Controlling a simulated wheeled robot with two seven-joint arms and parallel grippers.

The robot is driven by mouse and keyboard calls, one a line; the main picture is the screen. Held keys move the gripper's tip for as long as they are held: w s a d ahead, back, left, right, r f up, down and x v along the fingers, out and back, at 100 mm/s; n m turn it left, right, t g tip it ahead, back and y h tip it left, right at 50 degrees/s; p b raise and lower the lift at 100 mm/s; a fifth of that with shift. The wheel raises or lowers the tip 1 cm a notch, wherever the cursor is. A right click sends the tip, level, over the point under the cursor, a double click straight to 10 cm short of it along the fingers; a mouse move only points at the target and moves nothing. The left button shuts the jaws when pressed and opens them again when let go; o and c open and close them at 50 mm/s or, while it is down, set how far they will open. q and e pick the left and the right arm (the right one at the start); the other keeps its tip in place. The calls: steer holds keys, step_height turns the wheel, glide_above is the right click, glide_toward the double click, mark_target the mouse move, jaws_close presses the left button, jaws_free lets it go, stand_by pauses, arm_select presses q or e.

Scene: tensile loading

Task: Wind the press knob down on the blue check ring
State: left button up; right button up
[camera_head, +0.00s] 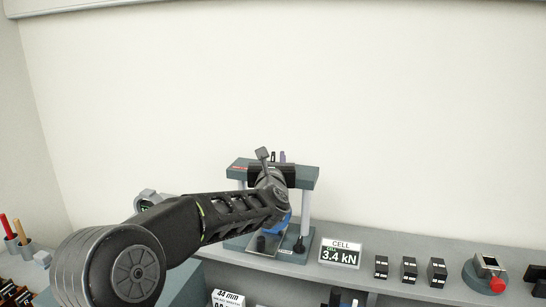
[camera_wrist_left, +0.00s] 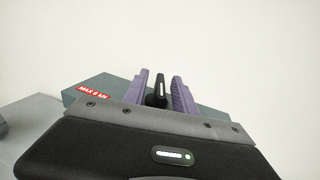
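The press (camera_head: 310,178) is a grey-green frame with a crosshead on two light columns, standing on the shelf. The blue check ring (camera_head: 279,222) shows in part inside it, mostly hidden behind my left arm. My left gripper (camera_head: 278,157) is at the top of the crosshead. In the left wrist view, its purple fingers (camera_wrist_left: 160,92) are apart, one on each side of the black press knob (camera_wrist_left: 157,90) with a white mark. A gap shows on the right of the knob; contact on the left is unclear. My right gripper is not in view.
The cell display (camera_head: 340,254) right of the press reads 3.4 kN. Several small black blocks (camera_head: 409,269) and a grey device with a red button (camera_head: 498,284) stand farther right. A red-handled tool (camera_head: 6,226) stands in a cup at far left. The wall behind is bare.

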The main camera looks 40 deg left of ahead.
arm_select(q)
jaws_close()
stand_by(0.4)
